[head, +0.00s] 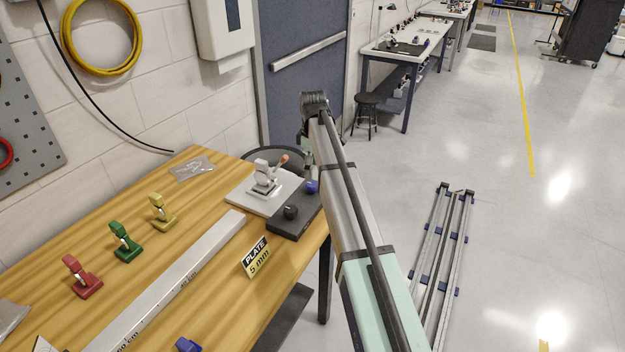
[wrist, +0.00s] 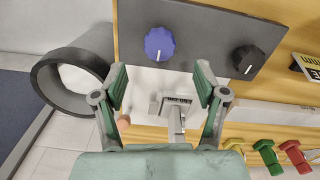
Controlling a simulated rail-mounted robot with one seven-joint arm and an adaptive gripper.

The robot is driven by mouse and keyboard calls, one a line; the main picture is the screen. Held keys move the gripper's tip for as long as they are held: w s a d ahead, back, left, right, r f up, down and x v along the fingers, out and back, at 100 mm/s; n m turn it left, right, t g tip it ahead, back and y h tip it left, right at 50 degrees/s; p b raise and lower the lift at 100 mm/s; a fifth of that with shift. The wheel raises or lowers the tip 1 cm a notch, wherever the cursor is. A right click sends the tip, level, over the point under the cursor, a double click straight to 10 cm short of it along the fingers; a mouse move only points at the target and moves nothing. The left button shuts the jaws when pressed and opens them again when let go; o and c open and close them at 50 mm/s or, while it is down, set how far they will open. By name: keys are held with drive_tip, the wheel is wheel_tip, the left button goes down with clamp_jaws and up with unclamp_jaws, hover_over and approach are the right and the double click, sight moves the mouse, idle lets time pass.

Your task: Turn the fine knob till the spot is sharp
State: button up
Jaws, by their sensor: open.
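A dark grey panel (head: 287,224) lies at the table's right end with a blue knob (head: 312,187) and a black knob (head: 291,212). In the wrist view the blue knob (wrist: 159,43) and black knob (wrist: 247,59) each show a white pointer line. No readable label tells which is the fine knob. A light fixture with an orange-tipped lever (head: 265,180) stands beside the panel. My gripper (wrist: 162,82) is open and empty; the blue knob appears beyond its fingertips, apart from them, and the black knob is to the right. I see no light spot.
Red (head: 81,276), green (head: 125,242) and yellow (head: 162,213) clamps stand on the wooden table. A long metal ruler (head: 175,285) and a "PLATE 5 mm" sign (head: 257,257) lie nearer the edge. A dark round bin (wrist: 68,80) stands past the table edge.

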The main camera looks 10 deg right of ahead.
sight(312, 183)
drive_tip(key=shift+f+p, duration=0.5)
drive_tip(key=shift+f, duration=2.6)
drive_tip(key=c, duration=1.1)
